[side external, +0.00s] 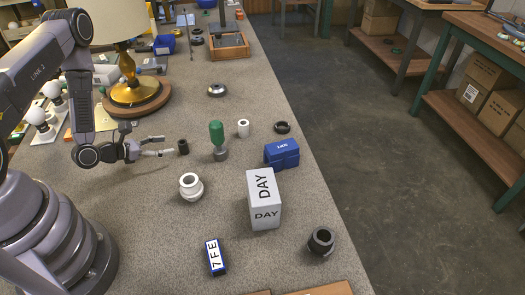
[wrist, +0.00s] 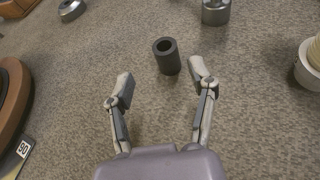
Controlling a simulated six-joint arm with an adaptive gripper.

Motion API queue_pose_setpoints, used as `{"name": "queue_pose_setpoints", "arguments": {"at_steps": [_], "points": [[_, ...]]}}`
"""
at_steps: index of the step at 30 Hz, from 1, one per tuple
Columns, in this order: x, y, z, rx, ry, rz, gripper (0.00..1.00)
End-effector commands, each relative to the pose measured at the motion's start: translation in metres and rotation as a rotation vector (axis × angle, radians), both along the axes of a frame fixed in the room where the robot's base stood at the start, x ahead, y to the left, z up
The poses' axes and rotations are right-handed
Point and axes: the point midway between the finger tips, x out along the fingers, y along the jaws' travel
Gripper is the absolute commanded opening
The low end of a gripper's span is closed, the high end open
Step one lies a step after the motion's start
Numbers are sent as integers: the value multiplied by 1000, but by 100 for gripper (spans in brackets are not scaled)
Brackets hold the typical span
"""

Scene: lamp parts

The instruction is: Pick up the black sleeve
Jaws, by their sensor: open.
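The black sleeve (side external: 183,147) is a small dark hollow cylinder standing upright on the grey worktop. In the wrist view the sleeve (wrist: 167,57) is ahead of the fingertips, nearer the right finger, with its open top showing. My gripper (side external: 167,146) is low over the worktop, to the left of the sleeve in the side view. In the wrist view my gripper (wrist: 162,82) has its two fingers spread wide with nothing held between them. I cannot tell whether a fingertip touches the sleeve.
A white socket (side external: 190,187) is in front. A lamp (side external: 132,88) stands behind left. A blue box (side external: 282,153) and a DAY box (side external: 264,200) are further right.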

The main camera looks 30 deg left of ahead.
Motion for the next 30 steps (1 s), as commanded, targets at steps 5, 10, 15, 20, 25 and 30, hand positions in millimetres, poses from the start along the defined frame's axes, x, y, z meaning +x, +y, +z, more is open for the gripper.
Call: {"name": "queue_pose_setpoints", "arguments": {"at_steps": [5,10,15,20,25,30], "points": [[11,-6,-4,-1,-1,-3,57],[32,-21,-13,0,-2,-6,57],[47,-24,-20,0,-1,-2,57],[48,-24,-20,-1,0,-1,57],[48,-24,-20,-1,0,-1,45],[48,-24,-20,-1,0,-1,23]]}}
